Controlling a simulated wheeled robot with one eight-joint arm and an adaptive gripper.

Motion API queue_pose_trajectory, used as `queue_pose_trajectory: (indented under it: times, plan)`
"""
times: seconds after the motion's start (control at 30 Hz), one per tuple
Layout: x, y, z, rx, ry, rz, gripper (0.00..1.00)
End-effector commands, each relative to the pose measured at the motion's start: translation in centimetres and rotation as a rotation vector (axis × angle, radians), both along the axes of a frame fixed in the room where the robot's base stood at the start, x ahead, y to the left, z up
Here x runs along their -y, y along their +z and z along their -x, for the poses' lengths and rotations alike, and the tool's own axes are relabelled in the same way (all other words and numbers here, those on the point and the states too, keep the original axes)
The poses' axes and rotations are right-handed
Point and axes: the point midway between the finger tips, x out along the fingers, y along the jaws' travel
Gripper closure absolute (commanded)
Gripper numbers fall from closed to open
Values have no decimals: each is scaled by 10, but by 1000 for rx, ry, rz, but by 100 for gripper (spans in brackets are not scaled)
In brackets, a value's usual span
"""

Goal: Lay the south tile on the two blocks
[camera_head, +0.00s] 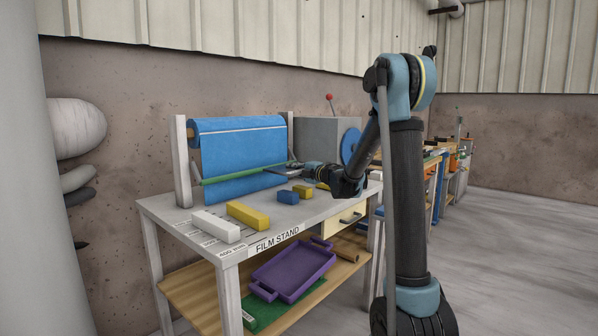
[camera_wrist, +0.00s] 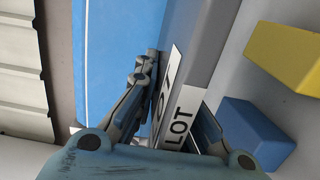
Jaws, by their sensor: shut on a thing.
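My gripper (camera_head: 302,167) is above the table, near the blue film sheet, shut on a thin dark grey tile (camera_head: 278,170) that juts left from the fingers. In the wrist view my gripper (camera_wrist: 170,98) has its fingers on either side of a white strip lettered "LOT" (camera_wrist: 178,118); the tile's outline is hard to make out there. The blue block (camera_wrist: 256,132) and yellow block (camera_wrist: 286,56) also show right of the fingers. I cannot tell which blocks the task means.
A long yellow bar (camera_head: 248,215) and a white bar (camera_head: 215,226) lie at the table's front left. The blue film roll (camera_head: 238,125) hangs behind, with a green rod (camera_head: 225,176). A grey box (camera_head: 318,140) stands at the back right. A purple tray (camera_head: 293,272) sits on the lower shelf.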

Motion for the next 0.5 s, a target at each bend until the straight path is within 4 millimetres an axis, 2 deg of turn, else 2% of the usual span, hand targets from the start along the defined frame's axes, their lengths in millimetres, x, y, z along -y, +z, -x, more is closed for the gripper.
queue_pose_trajectory:
  times: [0.2,0.5]
  plan:
    - [16,0,-5,-1,-17,0,100]
    - [21,-5,-5,-1,-21,0,100]
